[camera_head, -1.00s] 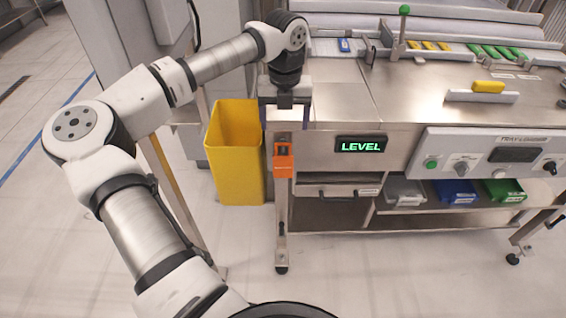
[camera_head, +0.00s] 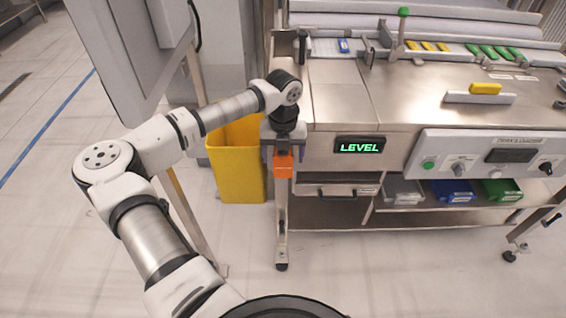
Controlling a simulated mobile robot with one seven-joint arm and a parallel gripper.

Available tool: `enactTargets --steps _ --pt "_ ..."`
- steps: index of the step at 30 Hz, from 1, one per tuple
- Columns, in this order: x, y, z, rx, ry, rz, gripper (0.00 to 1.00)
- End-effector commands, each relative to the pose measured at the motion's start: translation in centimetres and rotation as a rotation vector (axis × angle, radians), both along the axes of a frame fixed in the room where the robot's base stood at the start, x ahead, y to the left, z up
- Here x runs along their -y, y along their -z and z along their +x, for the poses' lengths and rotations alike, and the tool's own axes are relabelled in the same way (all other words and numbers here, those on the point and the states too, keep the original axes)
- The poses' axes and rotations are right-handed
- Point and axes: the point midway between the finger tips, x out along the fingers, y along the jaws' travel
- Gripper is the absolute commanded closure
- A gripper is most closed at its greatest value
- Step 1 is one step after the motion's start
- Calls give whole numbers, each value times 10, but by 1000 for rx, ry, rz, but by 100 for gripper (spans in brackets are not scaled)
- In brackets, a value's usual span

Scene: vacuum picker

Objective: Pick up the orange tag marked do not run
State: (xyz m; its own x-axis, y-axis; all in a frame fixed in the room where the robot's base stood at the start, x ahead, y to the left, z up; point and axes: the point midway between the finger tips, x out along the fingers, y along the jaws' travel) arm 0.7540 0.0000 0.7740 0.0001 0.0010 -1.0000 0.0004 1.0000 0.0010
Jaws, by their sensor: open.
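The orange tag (camera_head: 284,167) hangs at the left front corner of the steel machine, above the machine's leg. Its upper part is hidden behind my gripper and its marking is too small to read. My gripper (camera_head: 283,156) points down at the tag's top, with one finger on each side. The fingers are apart. I cannot tell whether they touch the tag.
A yellow bin (camera_head: 238,172) stands just left of the tag. A lit LEVEL display (camera_head: 360,147) and a control panel (camera_head: 490,155) are on the machine's front. Blue (camera_head: 452,191) and green (camera_head: 502,190) bins sit on the lower shelf. The floor in front is clear.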

Motion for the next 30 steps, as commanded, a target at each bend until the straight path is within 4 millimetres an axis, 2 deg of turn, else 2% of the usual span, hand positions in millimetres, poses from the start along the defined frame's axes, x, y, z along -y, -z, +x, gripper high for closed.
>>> enactTargets --steps 3,14,23,28,30 --pt "0 0 0 0 0 0 25" --pt "0 0 0 0 0 -1 72" --pt "0 -3 0 1 0 0 72" --pt "0 -15 1 4 0 0 72" --pt "-1 -14 -9 0 0 -1 72"
